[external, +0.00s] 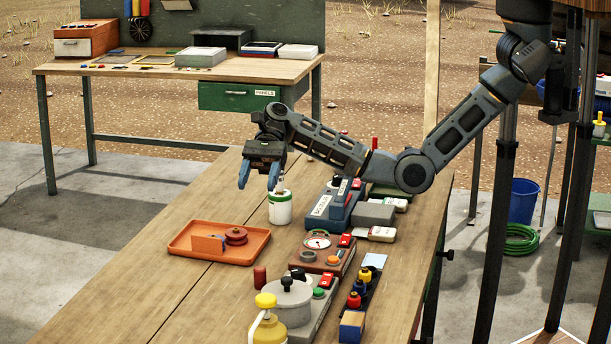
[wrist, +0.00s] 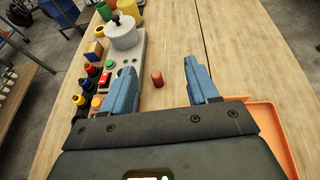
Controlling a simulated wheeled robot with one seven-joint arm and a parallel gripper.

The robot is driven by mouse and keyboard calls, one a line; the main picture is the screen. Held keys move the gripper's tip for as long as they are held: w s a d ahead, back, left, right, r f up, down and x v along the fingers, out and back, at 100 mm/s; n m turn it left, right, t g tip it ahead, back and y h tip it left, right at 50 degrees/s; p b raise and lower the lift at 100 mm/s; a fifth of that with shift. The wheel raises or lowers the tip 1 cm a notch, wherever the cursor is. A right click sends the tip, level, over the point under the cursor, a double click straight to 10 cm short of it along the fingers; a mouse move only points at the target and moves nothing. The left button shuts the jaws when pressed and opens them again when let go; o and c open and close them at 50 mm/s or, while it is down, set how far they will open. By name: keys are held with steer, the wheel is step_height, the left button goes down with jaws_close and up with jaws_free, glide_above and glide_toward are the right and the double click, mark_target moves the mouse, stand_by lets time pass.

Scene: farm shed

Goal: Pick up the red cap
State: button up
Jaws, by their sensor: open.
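The red cap (external: 260,276) looks like a small dark red cylinder standing upright on the wooden table, near the front of the external view. It also shows in the wrist view (wrist: 157,79), between my two fingers in the picture but beyond them on the tabletop. My gripper (external: 258,178) is open and empty, with blue fingers. It hangs in the air above the table, farther back than the cap and near the white and green jar (external: 280,208). In the wrist view the open fingers (wrist: 158,75) point toward the cap without touching it.
An orange tray (external: 187,247) with a dark red round part lies left on the table. A grey pot (external: 288,302) and a yellow bottle (external: 268,328) stand close to the cap. Devices with buttons line the right side. Bare wood lies left of the cap.

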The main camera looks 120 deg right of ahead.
steer(key=w+a, duration=0.2)
steer(key=a, duration=0.2)
steer(key=n+g, duration=0.1)
glide_toward(260, 268)
steer(key=shift+w+a+f+y, duration=0.15)
steer(key=shift+w+a+f, duration=0.15)
steer(key=shift+w, duration=0.1)
steer(key=shift+w+a+f+y, duration=0.15)
steer(key=shift+w+a+f, duration=0.05)
steer(key=shift+w+f, duration=0.3)
steer(key=shift+f, duration=0.2)
steer(key=shift+w+a+f+b, duration=0.35)
steer(key=shift+a+f+b, duration=0.15)
steer(key=shift+a+b, duration=0.15)
steer(key=shift+w+a+f+b, duration=0.1)
steer(key=shift+w+a+b, duration=0.2)
steer(key=shift+a+b, duration=0.1)
steer(key=b+x, duration=0.3)
steer(key=x, duration=0.1)
steer(key=shift+s+a+f+b, duration=0.15)
steer(key=shift+s+b, duration=0.05)
steer(key=shift+b, duration=0.15)
steer(key=shift+w+a, duration=0.25)
steer(key=shift+a, duration=0.1)
